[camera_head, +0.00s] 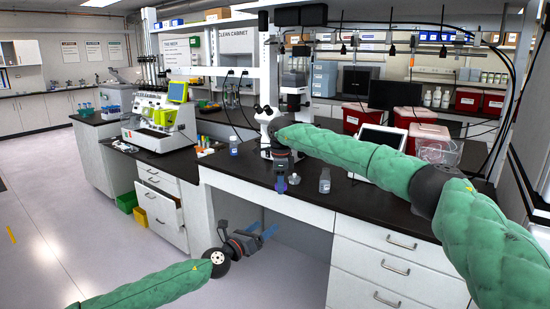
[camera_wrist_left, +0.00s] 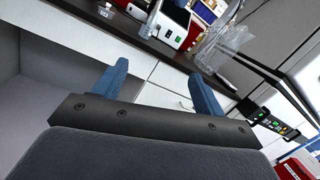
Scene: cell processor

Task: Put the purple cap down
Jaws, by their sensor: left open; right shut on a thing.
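My right gripper (camera_head: 284,186) points down just above the dark bench top, left of a clear bottle (camera_head: 325,181). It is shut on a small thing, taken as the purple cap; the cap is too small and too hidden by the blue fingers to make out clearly. The clear bottle stands upright on the bench, and no coloured cap shows on it. My left gripper (camera_head: 263,232) is open and empty, in front of the bench and below its top. Its two blue fingers stand wide apart in the left wrist view (camera_wrist_left: 160,88).
A microscope (camera_head: 268,122) stands behind my right gripper. A white tablet-like device (camera_head: 382,138) stands right of the clear bottle. A bottle with a blue cap (camera_head: 233,146) stands on the left of the bench top (camera_head: 225,162). An open drawer (camera_head: 160,208) juts out at left.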

